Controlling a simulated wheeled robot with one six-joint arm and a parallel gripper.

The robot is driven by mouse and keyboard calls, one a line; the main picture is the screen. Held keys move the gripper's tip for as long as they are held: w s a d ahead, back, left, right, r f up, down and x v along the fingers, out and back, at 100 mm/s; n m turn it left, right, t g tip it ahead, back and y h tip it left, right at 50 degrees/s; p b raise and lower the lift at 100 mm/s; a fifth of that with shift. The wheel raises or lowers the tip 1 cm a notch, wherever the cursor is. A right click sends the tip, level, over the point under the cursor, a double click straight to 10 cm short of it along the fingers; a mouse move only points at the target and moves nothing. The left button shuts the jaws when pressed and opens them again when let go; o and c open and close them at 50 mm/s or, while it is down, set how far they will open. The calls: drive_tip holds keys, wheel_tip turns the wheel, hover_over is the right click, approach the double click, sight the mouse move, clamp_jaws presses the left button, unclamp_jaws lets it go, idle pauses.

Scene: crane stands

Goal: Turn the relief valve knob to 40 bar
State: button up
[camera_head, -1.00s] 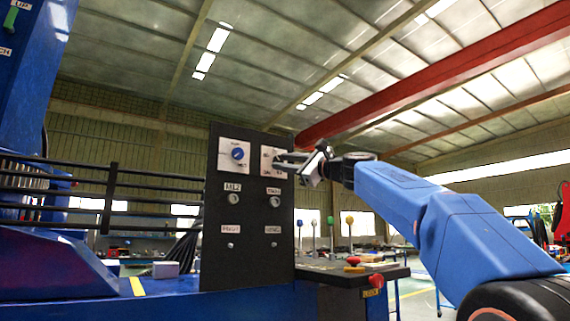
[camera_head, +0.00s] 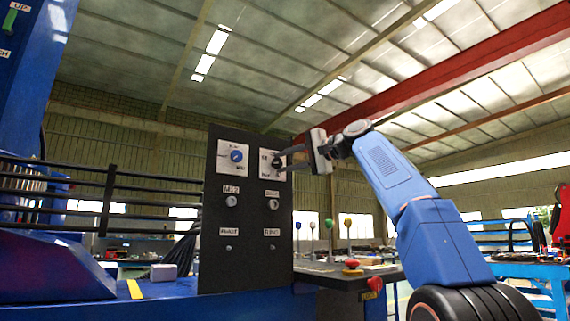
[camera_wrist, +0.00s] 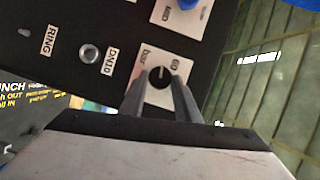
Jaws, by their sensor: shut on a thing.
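The relief valve knob (camera_wrist: 160,77) is a small black dial with a light pointer mark, on a white scale plate (camera_wrist: 148,90) reading "60" and "bar". The plate is at the upper right of the black control panel (camera_head: 212,255), where the fingers partly cover it. My gripper (camera_wrist: 161,84) has its two grey fingers on either side of the knob, shut on it. In the head view, my gripper (camera_head: 281,160) reaches the plate from the right. The exact pressure setting cannot be read.
A blue knob (camera_head: 237,155) on its own white plate is just left of the held one. Several coloured levers (camera_head: 329,224) and a red emergency button (camera_head: 375,284) stand to the panel's right. Black railings (camera_head: 75,205) are at the left.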

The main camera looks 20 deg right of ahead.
drive_tip(key=shift+a+n+g+h, duration=0.1)
drive_tip(key=shift+n+g+h, duration=0.25)
drive_tip(key=shift+n, duration=0.85)
drive_tip(key=shift+r+n+h, duration=0.1)
drive_tip(key=shift+n+h, duration=0.15)
drive_tip(key=shift+n, duration=0.15)
drive_tip(key=o, duration=1)
drive_tip(key=shift+s, duration=0.1)
drive_tip(key=v, duration=1.7)
drive_tip(key=shift+s+r, duration=0.1)
drive_tip(key=shift+r, duration=0.05)
